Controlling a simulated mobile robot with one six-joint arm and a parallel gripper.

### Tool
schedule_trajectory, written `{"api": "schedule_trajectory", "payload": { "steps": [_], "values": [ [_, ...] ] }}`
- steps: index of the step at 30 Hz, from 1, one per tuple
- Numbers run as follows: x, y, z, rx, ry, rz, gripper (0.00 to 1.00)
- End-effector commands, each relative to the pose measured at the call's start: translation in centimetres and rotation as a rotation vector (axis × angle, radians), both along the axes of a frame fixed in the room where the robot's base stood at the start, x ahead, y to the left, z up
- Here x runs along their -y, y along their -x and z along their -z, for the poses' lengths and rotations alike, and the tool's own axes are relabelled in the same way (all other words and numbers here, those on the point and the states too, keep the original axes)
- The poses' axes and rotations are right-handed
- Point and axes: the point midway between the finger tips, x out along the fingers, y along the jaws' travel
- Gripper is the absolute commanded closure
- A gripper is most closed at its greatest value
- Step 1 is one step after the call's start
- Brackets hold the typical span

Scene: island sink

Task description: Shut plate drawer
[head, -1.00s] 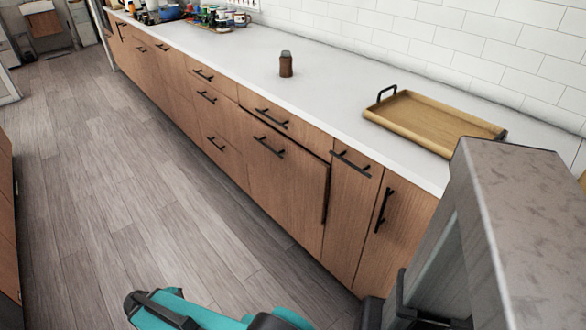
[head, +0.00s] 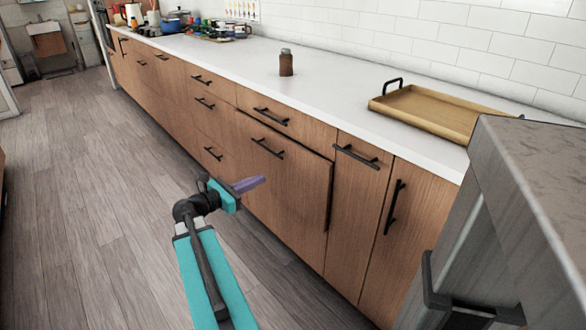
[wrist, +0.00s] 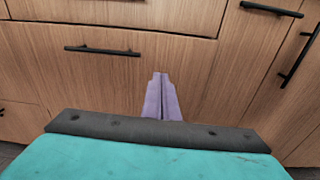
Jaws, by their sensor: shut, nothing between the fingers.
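The plate drawer looks to be the large wooden front (head: 285,192) in the lower row, with a black bar handle (head: 268,148). It stands slightly proud of its neighbours, with a dark gap along its top and right edge. My gripper (head: 262,180) is shut and empty, its purple fingers pointing at the left part of this front, below the handle. In the wrist view, the fingers (wrist: 160,76) point at the same front (wrist: 90,85), right of and below its handle (wrist: 103,51). I cannot tell whether they touch it.
A wooden tray (head: 432,112) and a brown shaker (head: 286,63) are on the white counter (head: 330,95). Several pots and jars stand at its far end. A grey metal block (head: 525,190) fills the right foreground. The wooden floor (head: 100,190) at left is clear.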

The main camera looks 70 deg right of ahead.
Motion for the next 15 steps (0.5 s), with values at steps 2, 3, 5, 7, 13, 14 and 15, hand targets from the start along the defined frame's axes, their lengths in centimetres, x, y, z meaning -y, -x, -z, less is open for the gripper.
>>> {"api": "schedule_trajectory", "payload": {
  "steps": [2, 3, 5, 7, 13, 14, 15],
  "values": [
    [0.7, 0.9, -1.0, -0.039, 0.018, 0.014, 1.00],
    [0.9, 1.2, -1.5, -0.052, 0.022, 0.018, 1.00],
    [1.1, 1.4, -1.9, -0.064, 0.028, 0.021, 1.00],
    [1.1, 1.5, -2.1, -0.069, 0.029, 0.022, 1.00],
    [1.1, 1.4, -2.1, -0.068, 0.028, 0.022, 1.00],
    [1.1, 1.4, -2.1, -0.068, 0.028, 0.022, 1.00],
    [1.1, 1.4, -2.1, -0.067, 0.028, 0.022, 1.00]
  ]
}}
